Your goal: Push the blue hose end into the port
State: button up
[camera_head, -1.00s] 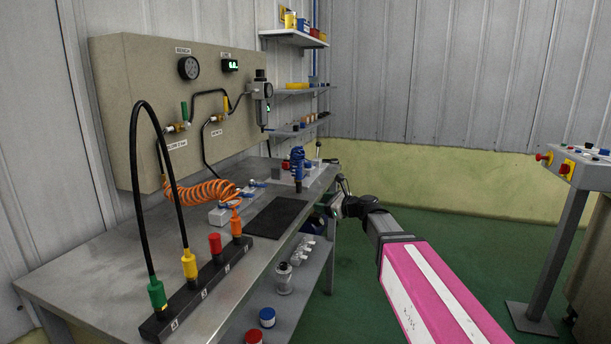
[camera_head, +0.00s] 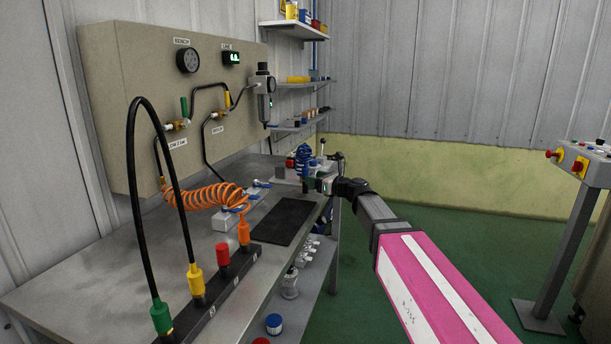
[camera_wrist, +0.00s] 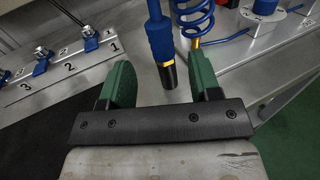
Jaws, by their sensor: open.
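The blue hose end (camera_wrist: 162,45) has a blue sleeve, a yellow ring and a black tip. In the wrist view it hangs nearly upright, tip down, in the gap between the fingers. My gripper (camera_wrist: 162,82) is open, with green fingers; no contact with the hose end shows. The coiled blue hose (camera_wrist: 193,18) is just right of it and also shows in the head view (camera_head: 303,156). In the head view my gripper (camera_head: 322,184) is at the bench's far right edge. Which opening is the port cannot be told; a black manifold (camera_head: 215,292) holds green, yellow, red and orange fittings.
A grey block numbered 1, 2, 3 (camera_wrist: 62,75) with blue levers lies left of the gripper. A dark mat (camera_head: 285,221) lies on the bench. An orange coiled hose (camera_head: 212,196) and a black hose arch (camera_head: 133,150) stand left. A control stand (camera_head: 560,240) is at right.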

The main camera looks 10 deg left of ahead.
jog(key=shift+x, duration=3.6)
jog(key=shift+w+d, duration=0.1)
jog(key=c, duration=1)
